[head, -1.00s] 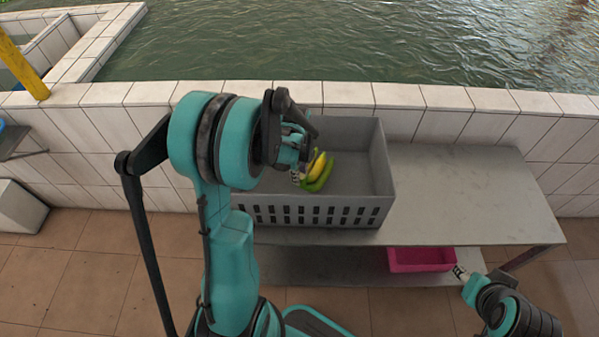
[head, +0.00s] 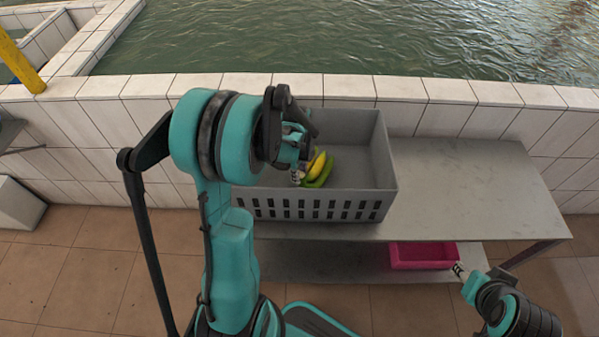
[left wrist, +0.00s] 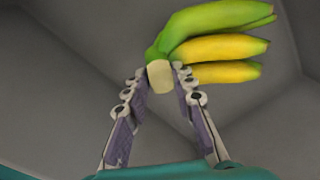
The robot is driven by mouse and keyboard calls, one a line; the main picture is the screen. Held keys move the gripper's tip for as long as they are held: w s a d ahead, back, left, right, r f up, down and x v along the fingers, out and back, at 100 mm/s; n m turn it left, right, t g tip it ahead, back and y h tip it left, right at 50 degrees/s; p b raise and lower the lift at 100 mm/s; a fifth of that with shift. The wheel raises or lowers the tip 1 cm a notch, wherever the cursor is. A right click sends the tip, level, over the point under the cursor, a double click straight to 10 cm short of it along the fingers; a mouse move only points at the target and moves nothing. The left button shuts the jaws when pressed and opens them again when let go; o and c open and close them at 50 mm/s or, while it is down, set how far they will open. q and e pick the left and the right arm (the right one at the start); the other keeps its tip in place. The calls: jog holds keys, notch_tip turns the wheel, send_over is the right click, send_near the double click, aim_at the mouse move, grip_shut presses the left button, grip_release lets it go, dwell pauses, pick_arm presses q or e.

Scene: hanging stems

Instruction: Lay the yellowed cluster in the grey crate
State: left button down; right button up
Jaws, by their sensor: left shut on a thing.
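The yellowed cluster (head: 318,166) is a small bunch of bananas, part green and part yellow. My left gripper (head: 300,172) is shut on its pale cut stem end, as the left wrist view shows, with the fingers (left wrist: 160,82) either side of the stem and the bananas (left wrist: 222,47) pointing away to the right. The cluster is inside the outline of the grey crate (head: 386,168), near its front wall; I cannot tell whether it touches the crate floor. My left arm hides the crate's left part. My right gripper (head: 459,269) is low at the right, its jaws unclear.
The crate stands on a grey metal table (head: 470,190), whose top is clear to the right. A pink tray (head: 425,257) sits on the lower shelf. A white tiled wall (head: 450,91) runs behind, with water (head: 330,40) beyond.

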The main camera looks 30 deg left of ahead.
pick_arm(q)
jog(key=shift+f, duration=0.25)
jog(key=c, duration=1.2)
grip_release()
jog(key=shift+r, duration=0.1)
jog(key=r+p, duration=0.4)
jog(key=r, duration=0.5)
jog(key=r+p, duration=0.4)
jog(key=r, duration=0.5)
jog(key=r+p, duration=0.4)
jog(key=r, duration=0.5)
jog(key=shift+s, duration=0.4)
